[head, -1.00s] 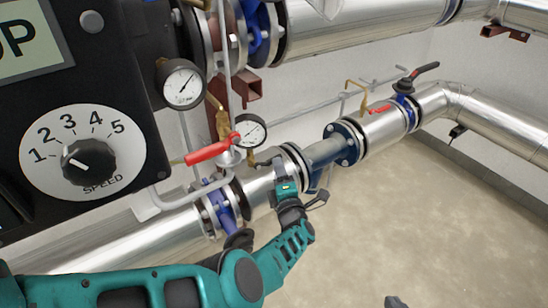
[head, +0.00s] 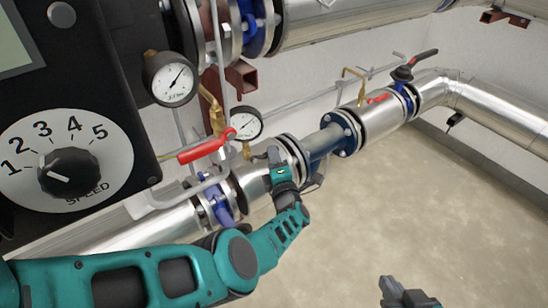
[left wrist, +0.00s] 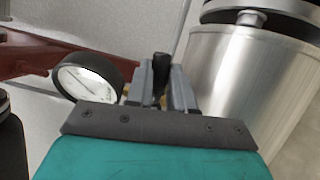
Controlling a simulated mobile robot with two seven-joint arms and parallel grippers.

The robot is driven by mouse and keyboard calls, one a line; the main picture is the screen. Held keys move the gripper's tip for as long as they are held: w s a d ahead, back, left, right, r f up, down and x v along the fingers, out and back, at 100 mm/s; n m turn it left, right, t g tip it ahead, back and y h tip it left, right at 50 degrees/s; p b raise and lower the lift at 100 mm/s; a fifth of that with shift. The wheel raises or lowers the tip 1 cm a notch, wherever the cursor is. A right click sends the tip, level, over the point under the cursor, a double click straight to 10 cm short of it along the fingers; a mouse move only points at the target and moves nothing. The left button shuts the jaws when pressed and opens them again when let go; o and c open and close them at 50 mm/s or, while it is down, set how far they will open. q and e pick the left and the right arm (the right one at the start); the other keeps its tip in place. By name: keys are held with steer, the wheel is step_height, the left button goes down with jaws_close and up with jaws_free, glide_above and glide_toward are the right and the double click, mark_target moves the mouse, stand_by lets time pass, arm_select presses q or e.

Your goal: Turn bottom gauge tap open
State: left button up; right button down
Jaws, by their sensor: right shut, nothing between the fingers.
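The bottom gauge (head: 246,123) is a round white dial with a black rim, by the lower silver pipe. It also shows in the left wrist view (left wrist: 86,78). The tap has a small black handle (left wrist: 160,76), upright between the two fingers of my left gripper (left wrist: 161,88). In the head view my left gripper (head: 274,157) is just below and right of the gauge, over the pipe. Whether its fingers press on the handle is unclear. The tap body is mostly hidden. My right gripper (head: 405,291) is shut and empty at the bottom edge, far from the gauge.
A red lever (head: 203,148) lies just left of the bottom gauge. The upper gauge (head: 171,79) hangs beside the black panel with its speed knob (head: 70,172). The lower pipe (head: 385,121) runs to the right, with a black-handled valve (head: 413,65). The floor (head: 430,195) is clear.

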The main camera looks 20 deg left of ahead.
arm_select(q)
jaws_close()
stand_by(0.3)
